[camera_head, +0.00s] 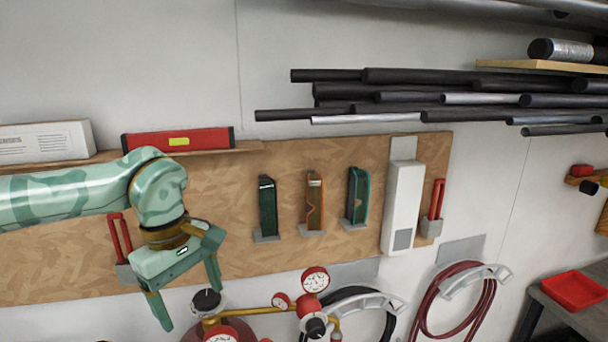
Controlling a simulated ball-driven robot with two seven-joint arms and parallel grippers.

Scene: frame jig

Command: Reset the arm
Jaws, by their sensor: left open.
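My left arm comes in from the left, green-patterned and bent at the wrist. My left gripper (190,299) is open, with its two fingers pointing down and apart. My right gripper is not in view.
Gauges with red rims (315,280) and brass fittings stand just right of my gripper. Black pipes (400,90) jut along the wall above. A red tray (575,290) is at lower right.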

